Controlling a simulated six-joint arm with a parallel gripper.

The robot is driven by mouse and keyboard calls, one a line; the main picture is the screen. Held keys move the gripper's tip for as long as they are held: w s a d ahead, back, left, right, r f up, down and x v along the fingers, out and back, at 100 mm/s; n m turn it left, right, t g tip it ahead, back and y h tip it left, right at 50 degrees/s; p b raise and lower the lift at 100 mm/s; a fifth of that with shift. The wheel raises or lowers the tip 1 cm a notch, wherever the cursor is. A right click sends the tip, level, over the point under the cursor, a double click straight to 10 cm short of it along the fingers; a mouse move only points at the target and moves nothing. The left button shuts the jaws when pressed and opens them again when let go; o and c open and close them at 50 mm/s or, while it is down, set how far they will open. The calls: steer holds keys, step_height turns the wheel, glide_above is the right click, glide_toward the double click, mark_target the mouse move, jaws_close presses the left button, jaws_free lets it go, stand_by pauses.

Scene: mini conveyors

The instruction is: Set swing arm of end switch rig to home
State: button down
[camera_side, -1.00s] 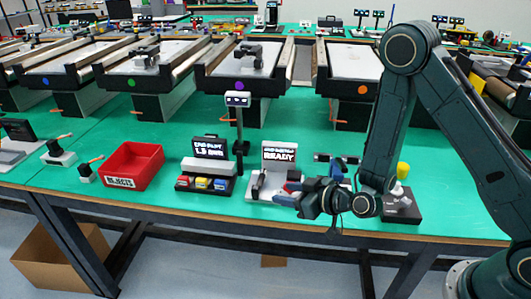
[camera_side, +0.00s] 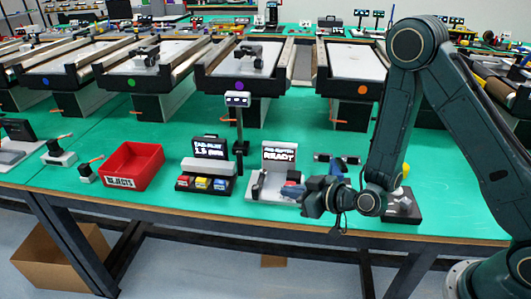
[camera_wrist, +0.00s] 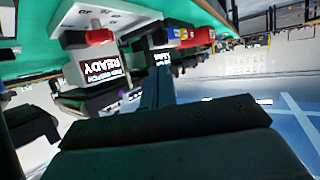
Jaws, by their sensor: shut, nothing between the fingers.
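The end switch rig (camera_side: 254,196) is a white base on the green table with an upright screen reading READY. In the wrist view the rig's screen (camera_wrist: 100,68) appears upside down. A red knob-like part (camera_wrist: 98,37) shows beside a white plate with small dark lettering. A dark upright piece (camera_side: 258,184) stands at the rig's left. I cannot clearly tell which part is the swing arm or its position.
A block station (camera_side: 207,180) with red, yellow and blue blocks stands left of the rig. Further left is a red rejects bin (camera_side: 133,165). A post with a small display (camera_side: 238,115) stands behind. Conveyors line the back.

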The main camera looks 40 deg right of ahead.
mark_target(259, 181)
step_height(259, 181, up, 11)
steer(key=shift+w+a+n+g+h, duration=0.25)
steer(key=shift+w+a+n+g, duration=1.15)
steer(key=shift+w+g, duration=1.5)
steer(key=shift+w+a+n+g+h, duration=0.25)
steer(key=shift+w+a+n+g, duration=1.1)
steer(key=shift+w+g, duration=1.55)
steer(key=shift+t, duration=0.6)
steer(key=f, duration=0.2)
steer(key=w+f, duration=0.1)
steer(key=f, duration=0.2)
steer(key=shift+d, duration=0.1)
steer(key=shift+w, duration=0.1)
steer(key=x, duration=0.9)
steer(key=shift+f, duration=0.4)
steer(key=shift+s+d, duration=1.3)
steer(key=shift+s, duration=0.1)
